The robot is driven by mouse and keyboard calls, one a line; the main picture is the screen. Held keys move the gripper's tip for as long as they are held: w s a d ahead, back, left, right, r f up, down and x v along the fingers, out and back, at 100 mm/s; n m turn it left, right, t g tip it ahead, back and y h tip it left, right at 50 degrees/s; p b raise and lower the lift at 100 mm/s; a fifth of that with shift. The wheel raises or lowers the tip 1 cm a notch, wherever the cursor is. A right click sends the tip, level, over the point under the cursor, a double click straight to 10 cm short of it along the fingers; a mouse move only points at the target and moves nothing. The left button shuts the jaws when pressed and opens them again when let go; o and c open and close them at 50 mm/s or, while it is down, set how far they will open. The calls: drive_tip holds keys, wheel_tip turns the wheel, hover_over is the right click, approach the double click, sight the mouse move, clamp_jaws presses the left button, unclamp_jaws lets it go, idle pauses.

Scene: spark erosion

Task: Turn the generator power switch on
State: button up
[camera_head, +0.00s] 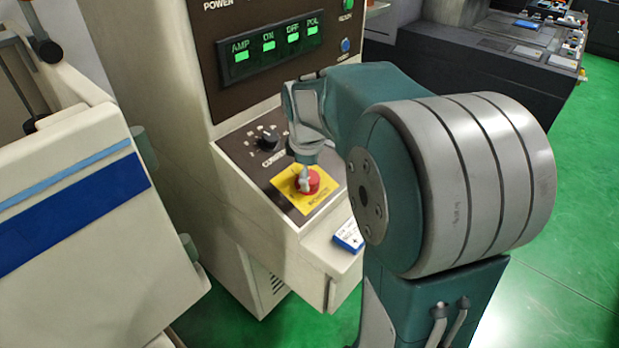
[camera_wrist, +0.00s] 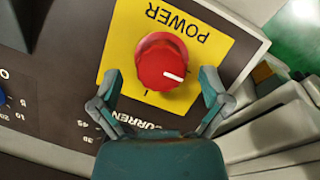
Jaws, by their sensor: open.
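The generator power switch (camera_wrist: 164,62) is a red round knob with a white pointer mark. It sits on a yellow plate (camera_wrist: 122,30) lettered POWER, on the sloped panel of the generator cabinet. In the head view the red switch (camera_head: 313,181) shows beneath my arm's end, partly covered by a finger. My gripper (camera_wrist: 160,87) is open, with one finger on each side of the knob in the wrist view. I cannot tell whether the fingers touch it. In the head view, my gripper (camera_head: 306,182) is at the switch, partly hidden by my own arm.
A black selector knob (camera_head: 267,139) is on the panel behind the switch. A green-lit display (camera_head: 270,50) reads AMP, ON, OFF, POL above it. A blue-and-white box (camera_head: 348,236) lies on the ledge at the right. A cream machine (camera_head: 60,170) stands at the left.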

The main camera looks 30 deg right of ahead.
drive_tip(key=shift+w+d+f, duration=0.1)
drive_tip(key=shift+d+f, duration=0.05)
drive_tip(key=shift+f, duration=0.8)
drive_tip(key=shift+a, duration=0.2)
drive_tip(key=shift+c, duration=1.2)
drive_tip(key=c, duration=0.9)
